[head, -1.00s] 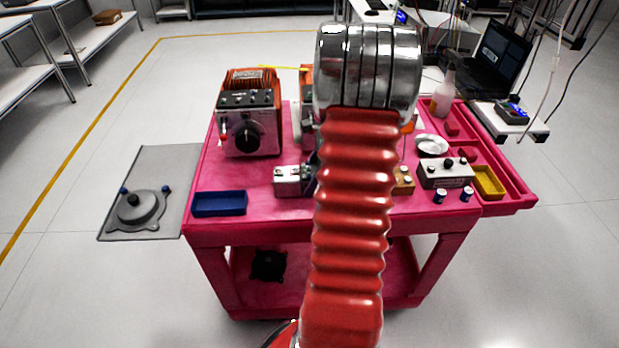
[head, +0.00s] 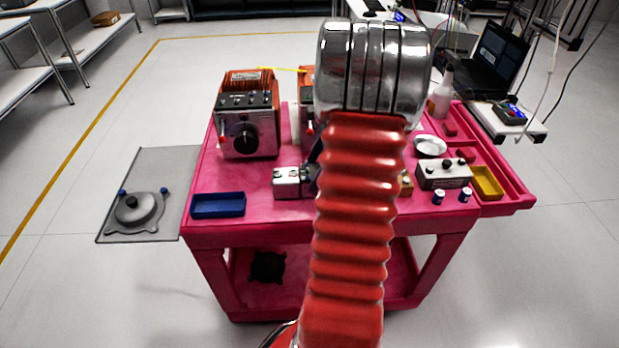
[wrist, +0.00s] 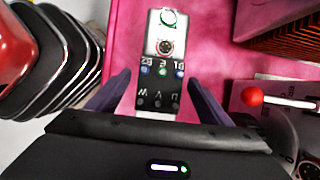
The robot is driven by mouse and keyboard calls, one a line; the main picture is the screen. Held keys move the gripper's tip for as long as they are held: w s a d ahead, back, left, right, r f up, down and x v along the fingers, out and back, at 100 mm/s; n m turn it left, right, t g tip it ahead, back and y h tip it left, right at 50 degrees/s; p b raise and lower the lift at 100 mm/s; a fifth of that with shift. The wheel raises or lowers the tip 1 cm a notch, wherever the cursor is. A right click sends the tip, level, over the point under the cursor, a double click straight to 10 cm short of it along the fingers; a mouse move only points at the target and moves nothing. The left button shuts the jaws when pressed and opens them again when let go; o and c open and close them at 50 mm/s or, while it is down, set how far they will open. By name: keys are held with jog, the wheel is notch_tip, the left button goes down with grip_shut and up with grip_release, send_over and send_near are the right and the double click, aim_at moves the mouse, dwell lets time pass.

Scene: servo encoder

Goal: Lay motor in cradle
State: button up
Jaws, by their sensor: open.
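A silver-and-black block (head: 286,182) with round fittings on top lies on the pink cart; it looks like the motor. It also shows in the wrist view (wrist: 160,95), its black part marked W, V, U. My gripper (wrist: 158,79) is open, with one dark finger on each side of the block. I cannot tell whether the fingers touch it. In the head view my arm hides most of the gripper and the cart's middle. I cannot make out a cradle for certain.
Orange-topped control units (head: 247,115) stand at the cart's back. A blue tray (head: 218,204) lies front left, and a grey round part (head: 139,208) rests on the side panel. A grey box (head: 444,174), a yellow tray (head: 487,182) and small blue-topped cylinders sit at the right.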

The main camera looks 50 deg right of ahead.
jog(key=v, duration=0.7)
jog(key=shift+s+d+r, duration=0.1)
jog(key=shift+r, duration=0.2)
dwell(0.3)
jog(key=w+a+r+n+h, duration=0.1)
jog(key=w+a+r+n, duration=0.2)
jog(key=a, duration=0.4)
jog(key=w+a+r+n, duration=0.1)
jog(key=a+r+n, duration=0.1)
jog(key=a+n, duration=0.4)
jog(key=w+a+r+n+h, duration=0.1)
jog(key=w+a+r+n, duration=0.15)
jog(key=a, duration=0.55)
jog(key=s+a+n+t, duration=0.1)
jog(key=s+a+n, duration=0.3)
jog(key=a+n, duration=0.4)
jog(key=s+a+r+n+t+h, duration=0.1)
jog(key=s+a+n, duration=0.4)
jog(key=a, duration=0.9)
jog(key=n, duration=0.3)
jog(key=shift+s, duration=0.2)
jog(key=shift+o, duration=0.6)
